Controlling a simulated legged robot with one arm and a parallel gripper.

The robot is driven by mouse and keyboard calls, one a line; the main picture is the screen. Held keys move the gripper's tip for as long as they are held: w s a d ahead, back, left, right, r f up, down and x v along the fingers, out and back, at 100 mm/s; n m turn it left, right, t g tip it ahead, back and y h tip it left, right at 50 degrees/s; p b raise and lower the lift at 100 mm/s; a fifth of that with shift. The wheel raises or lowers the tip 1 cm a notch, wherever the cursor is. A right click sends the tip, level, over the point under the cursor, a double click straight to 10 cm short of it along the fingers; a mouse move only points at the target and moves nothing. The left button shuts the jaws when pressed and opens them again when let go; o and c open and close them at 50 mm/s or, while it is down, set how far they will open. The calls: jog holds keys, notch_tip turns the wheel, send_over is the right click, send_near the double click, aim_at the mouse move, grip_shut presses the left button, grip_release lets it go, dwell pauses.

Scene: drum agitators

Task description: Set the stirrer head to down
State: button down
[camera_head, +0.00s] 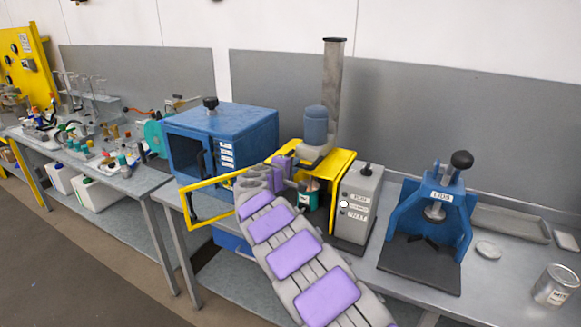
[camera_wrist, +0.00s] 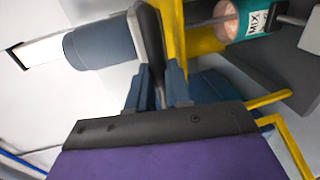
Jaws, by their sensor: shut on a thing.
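The stirrer head is a blue-grey motor (camera_head: 316,125) on a grey bracket (camera_head: 318,160), in front of a tall grey column (camera_head: 333,80). In the head view my wrist hides the contact.
A yellow guard frame (camera_head: 343,165) surrounds the stirrer, with an open yellow frame (camera_head: 203,187) at left. A blue oven (camera_head: 215,140) stands left, a grey control box (camera_head: 361,205) and a blue press (camera_head: 430,220) right.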

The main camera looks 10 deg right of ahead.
jog(key=shift+d+f, duration=0.35)
jog(key=shift+f, duration=0.2)
jog(key=c, duration=1.1)
grip_release()
jog(key=shift+s+d+r, duration=0.1)
jog(key=shift+d, duration=0.05)
jog(key=shift+o, duration=0.2)
jog(key=shift+a, duration=0.3)
jog(key=shift+a+r, duration=0.1)
jog(key=p+v, duration=0.2)
jog(key=v, duration=1.5)
